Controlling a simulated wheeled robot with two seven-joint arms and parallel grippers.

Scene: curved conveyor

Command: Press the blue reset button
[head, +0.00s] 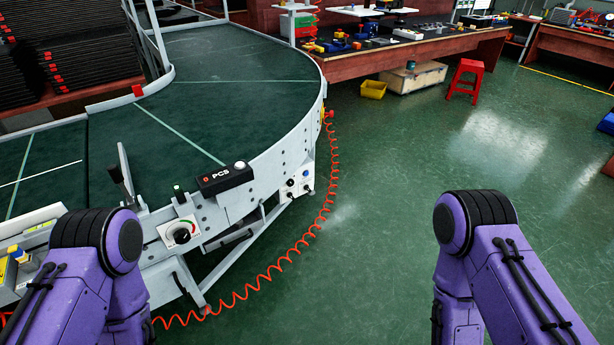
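A small blue button (306,173) shows on a white control panel (298,185) at the side of the curved conveyor (215,110), right of the picture's middle-left. Black knobs or plugs (290,183) sit beside and below the blue button on the same panel. Only my purple arm links show, at the lower left and lower right. Both of my grippers are out of view, so their place relative to the button cannot be seen. Nothing covers the blue button.
A black PCS box (224,179) with a white button, a dial (181,234) and a red button (329,114) are on the conveyor's side. A coiled orange hose (270,278) runs down to the floor.

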